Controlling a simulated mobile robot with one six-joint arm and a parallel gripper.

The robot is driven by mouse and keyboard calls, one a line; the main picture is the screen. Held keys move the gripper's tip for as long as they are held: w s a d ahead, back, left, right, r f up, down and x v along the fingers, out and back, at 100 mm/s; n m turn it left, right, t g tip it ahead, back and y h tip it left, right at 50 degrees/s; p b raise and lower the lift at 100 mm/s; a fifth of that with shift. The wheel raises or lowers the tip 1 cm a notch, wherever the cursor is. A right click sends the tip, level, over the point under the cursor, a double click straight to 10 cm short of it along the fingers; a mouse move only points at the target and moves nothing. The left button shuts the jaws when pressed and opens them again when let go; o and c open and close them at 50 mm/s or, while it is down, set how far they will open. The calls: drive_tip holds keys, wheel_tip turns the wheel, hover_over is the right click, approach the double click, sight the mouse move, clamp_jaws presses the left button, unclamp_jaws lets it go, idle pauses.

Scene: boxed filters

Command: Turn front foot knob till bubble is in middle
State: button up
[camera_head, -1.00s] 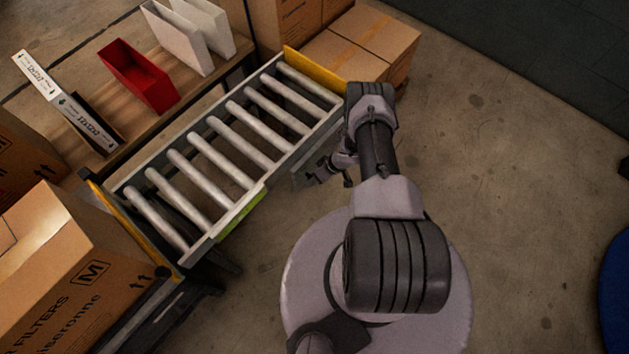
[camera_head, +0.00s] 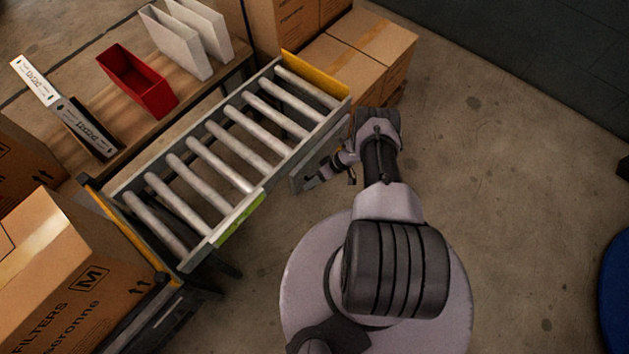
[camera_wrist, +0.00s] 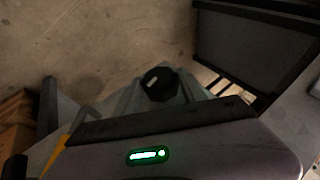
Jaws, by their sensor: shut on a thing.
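The black foot knob (camera_wrist: 161,84) with a small pale mark shows in the middle of the wrist view. My gripper (camera_wrist: 159,92) is shut on it, with a grey finger on either side. In the head view my gripper (camera_head: 325,172) is low beside the right end of the roller conveyor (camera_head: 228,228), partly hidden by my arm. The knob cannot be made out there. A green strip lies on the conveyor's near side rail, but no bubble can be read on it. A lit green window shows on the grey housing low in the wrist view.
A large carton (camera_head: 62,275) stands at the conveyor's left end, and stacked cartons (camera_head: 365,58) stand beyond its right end. A red bin (camera_head: 138,82) and white panels lie on the shelf behind.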

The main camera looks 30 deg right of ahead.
drive_tip(key=o, duration=1.4)
drive_tip(key=shift+w, duration=0.1)
drive_tip(key=shift+c, duration=0.2)
drive_tip(key=p+v, duration=0.4)
drive_tip(key=v, duration=1.3)
drive_tip(key=shift+r+p, duration=0.25)
drive_tip(key=shift+p, duration=0.1)
drive_tip(key=shift+d, duration=0.1)
